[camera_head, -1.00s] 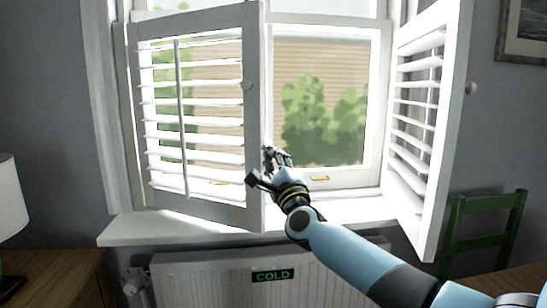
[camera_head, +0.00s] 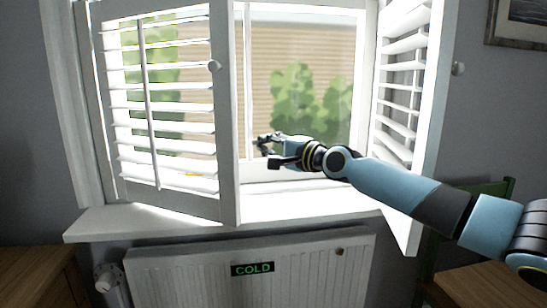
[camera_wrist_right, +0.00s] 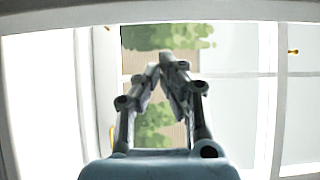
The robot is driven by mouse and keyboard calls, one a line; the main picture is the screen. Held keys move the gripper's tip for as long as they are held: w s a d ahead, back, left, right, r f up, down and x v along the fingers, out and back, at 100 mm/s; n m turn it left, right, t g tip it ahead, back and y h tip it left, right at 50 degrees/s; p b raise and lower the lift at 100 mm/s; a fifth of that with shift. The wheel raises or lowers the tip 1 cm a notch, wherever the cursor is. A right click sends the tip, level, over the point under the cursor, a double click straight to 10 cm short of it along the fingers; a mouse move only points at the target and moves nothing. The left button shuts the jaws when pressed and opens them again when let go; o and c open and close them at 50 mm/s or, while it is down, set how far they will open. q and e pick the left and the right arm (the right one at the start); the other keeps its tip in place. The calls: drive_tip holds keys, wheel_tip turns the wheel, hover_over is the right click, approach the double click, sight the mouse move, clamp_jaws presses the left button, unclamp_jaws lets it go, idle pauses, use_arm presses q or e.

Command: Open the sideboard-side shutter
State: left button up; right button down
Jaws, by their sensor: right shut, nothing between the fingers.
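The left shutter (camera_head: 226,120) is a white louvred panel on the window side above a wooden furniture top. My right gripper (camera_head: 263,150) is shut and empty, just right of that free edge in the head view, in front of the window glass. I cannot tell how far it is from the panel. In the right wrist view its fingers (camera_wrist_right: 167,63) meet at the tips before the window. My left gripper is not in view.
The right shutter (camera_head: 432,110) stands wide open behind my right arm. A white sill (camera_head: 150,222) and a radiator (camera_head: 190,280) with a "COLD" sign lie below. Wooden furniture (camera_head: 35,272) is at lower left, a green chair (camera_head: 490,188) and wooden table at right.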

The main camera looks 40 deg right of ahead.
drive_tip(key=w+a+p, duration=0.1)
drive_tip(key=a, duration=0.1)
drive_tip(key=w+a+p, duration=0.1)
drive_tip(key=w+a, duration=0.1)
drive_tip(key=shift+w, duration=0.1)
idle(0.3)
drive_tip(key=shift+a, duration=0.1)
